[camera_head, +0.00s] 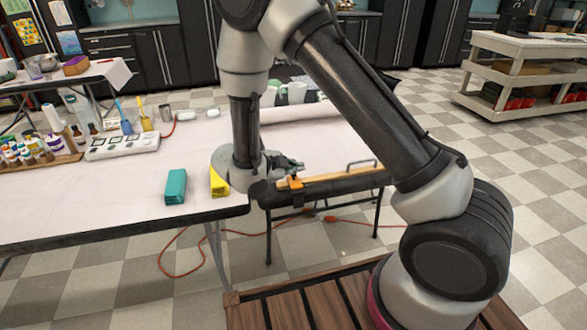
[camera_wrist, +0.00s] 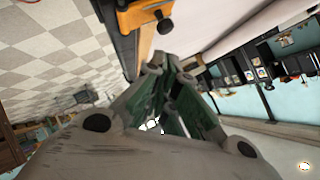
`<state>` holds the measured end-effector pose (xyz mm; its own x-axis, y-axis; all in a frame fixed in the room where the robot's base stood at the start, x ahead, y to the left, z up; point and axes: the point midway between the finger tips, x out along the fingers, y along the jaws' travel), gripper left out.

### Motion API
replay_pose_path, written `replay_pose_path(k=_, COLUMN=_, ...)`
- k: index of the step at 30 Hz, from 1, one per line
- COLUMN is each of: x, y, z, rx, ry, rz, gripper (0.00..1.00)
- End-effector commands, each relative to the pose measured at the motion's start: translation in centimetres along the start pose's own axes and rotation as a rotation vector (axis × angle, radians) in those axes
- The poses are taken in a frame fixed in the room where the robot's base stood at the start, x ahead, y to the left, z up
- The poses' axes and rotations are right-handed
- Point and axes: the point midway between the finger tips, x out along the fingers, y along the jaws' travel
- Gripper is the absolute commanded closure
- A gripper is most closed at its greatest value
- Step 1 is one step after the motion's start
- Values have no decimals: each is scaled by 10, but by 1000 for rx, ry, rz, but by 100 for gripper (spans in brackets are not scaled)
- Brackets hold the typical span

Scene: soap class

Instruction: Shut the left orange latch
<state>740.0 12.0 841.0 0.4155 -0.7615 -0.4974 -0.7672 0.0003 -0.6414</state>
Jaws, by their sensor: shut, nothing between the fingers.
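My gripper (camera_head: 297,166) is low over the case, just behind the latch. In the wrist view my gripper's fingers (camera_wrist: 160,62) meet at their tips, empty, beside the wooden strip (camera_wrist: 146,42) and apart from the orange part. No second latch shows.
A metal handle (camera_head: 362,165) stands on the right part of the case. A teal block (camera_head: 176,187) and a yellow block (camera_head: 219,182) are on the table left of the case. Bottles (camera_head: 30,153) and a white tray (camera_head: 122,145) stand farther left.

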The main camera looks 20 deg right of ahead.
Motion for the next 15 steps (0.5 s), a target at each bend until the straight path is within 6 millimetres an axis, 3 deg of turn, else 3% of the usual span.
replay_pose_path(k=15, x=-8, y=-10, z=-9, rx=1, ry=0, rz=-1, gripper=100)
